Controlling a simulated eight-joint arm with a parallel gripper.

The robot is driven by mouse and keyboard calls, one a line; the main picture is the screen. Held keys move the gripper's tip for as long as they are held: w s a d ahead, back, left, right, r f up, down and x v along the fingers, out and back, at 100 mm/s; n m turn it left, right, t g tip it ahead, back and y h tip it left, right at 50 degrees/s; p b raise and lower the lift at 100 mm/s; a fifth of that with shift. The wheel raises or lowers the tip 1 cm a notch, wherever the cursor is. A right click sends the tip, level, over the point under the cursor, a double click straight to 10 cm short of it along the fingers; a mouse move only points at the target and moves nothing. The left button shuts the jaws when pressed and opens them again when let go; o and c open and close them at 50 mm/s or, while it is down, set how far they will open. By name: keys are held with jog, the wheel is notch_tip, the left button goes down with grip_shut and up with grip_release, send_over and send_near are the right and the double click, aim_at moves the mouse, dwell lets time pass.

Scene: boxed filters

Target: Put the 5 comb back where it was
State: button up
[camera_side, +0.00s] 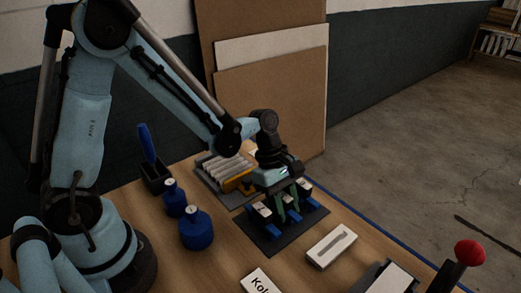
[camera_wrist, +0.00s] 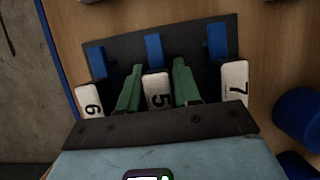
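The 5 comb (camera_wrist: 157,88), a white numbered block with a blue bar, sits in the row between the other two combs on a dark plate (camera_wrist: 119,44). The green fingers of my gripper (camera_wrist: 158,72) stand on either side of it in the wrist view. I cannot tell if they press on it. In the side view my gripper (camera_side: 285,208) is low over the plate (camera_side: 267,245) and hides most of the 5 comb. The 6 comb (camera_wrist: 90,101) is at the left and the 7 comb (camera_wrist: 234,85) at the right in the wrist view.
Blue round weights or knobs (camera_side: 196,230) stand left of the plate. A grey tray (camera_side: 210,178) with several pale pleated pieces and a yellow part lies behind. A white box (camera_side: 331,245) lies in front right, near a red-ball lever (camera_side: 469,252).

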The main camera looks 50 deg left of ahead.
jog(key=o, duration=0.3)
jog(key=v, duration=1.2)
jog(key=s+a+r+m+t+y, duration=0.1)
jog(key=s+a+m+t+y, duration=0.1)
jog(key=m, duration=0.7)
jog(key=s+a+r+m+t+y, duration=0.1)
jog(key=s+a+m+t+y, duration=0.1)
jog(key=m, duration=0.7)
jog(key=s+a+t, duration=0.1)
jog(key=s+t, duration=0.1)
jog(key=t, duration=0.1)
jog(key=shift+y, duration=0.3)
